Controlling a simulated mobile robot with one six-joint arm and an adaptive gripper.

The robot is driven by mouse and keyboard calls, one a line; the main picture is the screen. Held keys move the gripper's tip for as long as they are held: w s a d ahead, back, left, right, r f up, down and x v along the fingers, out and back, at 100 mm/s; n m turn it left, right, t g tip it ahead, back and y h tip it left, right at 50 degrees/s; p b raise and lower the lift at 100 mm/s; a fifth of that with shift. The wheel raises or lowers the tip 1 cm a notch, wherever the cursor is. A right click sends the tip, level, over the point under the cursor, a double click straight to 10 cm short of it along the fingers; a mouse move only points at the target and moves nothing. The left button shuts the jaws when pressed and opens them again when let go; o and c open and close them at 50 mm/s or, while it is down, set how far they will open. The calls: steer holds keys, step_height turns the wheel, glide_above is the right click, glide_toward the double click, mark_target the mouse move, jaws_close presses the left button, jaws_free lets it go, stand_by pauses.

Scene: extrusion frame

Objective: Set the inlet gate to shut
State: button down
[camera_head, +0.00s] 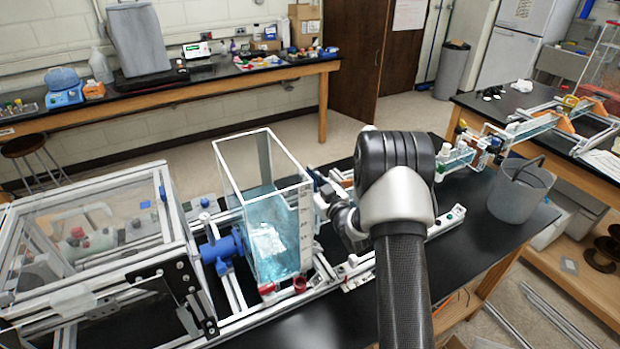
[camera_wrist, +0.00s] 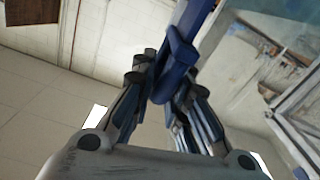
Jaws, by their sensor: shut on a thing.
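The clear tank (camera_head: 262,215) holds pale blue water and stands on an aluminium extrusion frame. The blue inlet gate handle (camera_wrist: 180,58) runs between my fingers in the wrist view. My gripper (camera_wrist: 164,82) is shut on this handle. In the head view my gripper (camera_head: 328,190) is beside the tank's upper right edge, mostly hidden by my arm. The handle's far end and the gate's exact position cannot be made out. A separate blue fitting (camera_head: 222,246) sits on the tank's left side.
A clear-walled framed enclosure (camera_head: 100,250) stands left of the tank. A grey bucket (camera_head: 520,190) stands on the black bench to the right. A long bench (camera_head: 200,88) runs along the back wall.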

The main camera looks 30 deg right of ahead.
steer(key=shift+d, duration=0.1)
stand_by(0.3)
step_height(320, 180, down, 6)
steer(key=b, duration=0.6)
steer(key=shift+r+b, duration=0.25)
steer(key=shift+b, duration=0.15)
steer(key=shift+s, duration=0.1)
steer(key=c, duration=1.7)
jaws_free()
steer(key=shift+o, duration=0.5)
steer(key=shift+d, duration=0.1)
